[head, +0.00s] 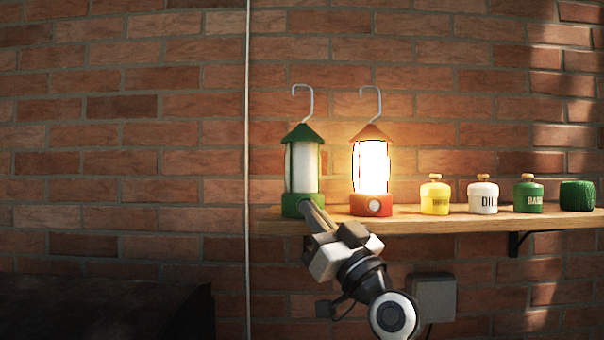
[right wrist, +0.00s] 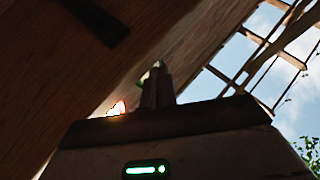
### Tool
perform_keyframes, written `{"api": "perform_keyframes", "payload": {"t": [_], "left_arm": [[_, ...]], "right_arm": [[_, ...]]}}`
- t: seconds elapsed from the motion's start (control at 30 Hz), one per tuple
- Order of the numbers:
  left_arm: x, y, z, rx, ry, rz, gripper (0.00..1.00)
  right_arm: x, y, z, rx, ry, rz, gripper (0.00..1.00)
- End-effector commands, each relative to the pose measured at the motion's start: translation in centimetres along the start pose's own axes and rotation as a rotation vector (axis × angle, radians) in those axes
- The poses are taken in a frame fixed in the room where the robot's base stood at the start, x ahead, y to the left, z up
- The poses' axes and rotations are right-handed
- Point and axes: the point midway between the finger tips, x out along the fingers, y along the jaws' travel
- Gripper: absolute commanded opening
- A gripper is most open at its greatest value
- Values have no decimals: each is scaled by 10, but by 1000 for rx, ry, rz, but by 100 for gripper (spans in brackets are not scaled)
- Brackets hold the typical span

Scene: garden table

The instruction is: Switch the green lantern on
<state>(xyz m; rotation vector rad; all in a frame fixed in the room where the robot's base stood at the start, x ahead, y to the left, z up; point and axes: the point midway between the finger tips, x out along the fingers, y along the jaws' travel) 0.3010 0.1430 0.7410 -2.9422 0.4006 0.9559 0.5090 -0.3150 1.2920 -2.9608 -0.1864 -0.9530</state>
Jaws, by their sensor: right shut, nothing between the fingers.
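The green lantern (head: 303,168) stands upright at the left end of the wooden shelf. Its white glass is not glowing. My right gripper (head: 308,207) is shut and empty, with its fingertips at the front of the lantern's green base. The fingers hide part of that base, and no button shows on it. I cannot tell whether they touch it. In the right wrist view the shut fingers (right wrist: 157,88) point up, with a bit of green showing behind their tips. My left gripper is not in view.
An orange lantern (head: 371,165) glows brightly to the right, a round button on its base. Further right are a yellow canister (head: 435,197), a white canister (head: 483,197), a green canister (head: 528,196) and a dark green roll (head: 577,196). The shelf (head: 420,219) is fixed to a brick wall.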

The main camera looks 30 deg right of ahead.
Motion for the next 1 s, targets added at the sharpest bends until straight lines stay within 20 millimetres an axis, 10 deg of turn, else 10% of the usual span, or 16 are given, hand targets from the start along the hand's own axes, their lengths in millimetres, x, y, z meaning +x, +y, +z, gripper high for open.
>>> {"api": "perform_keyframes", "payload": {"t": [1.0], "left_arm": [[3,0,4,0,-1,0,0]], "right_arm": [[7,6,7,1,-6,1,0]]}}
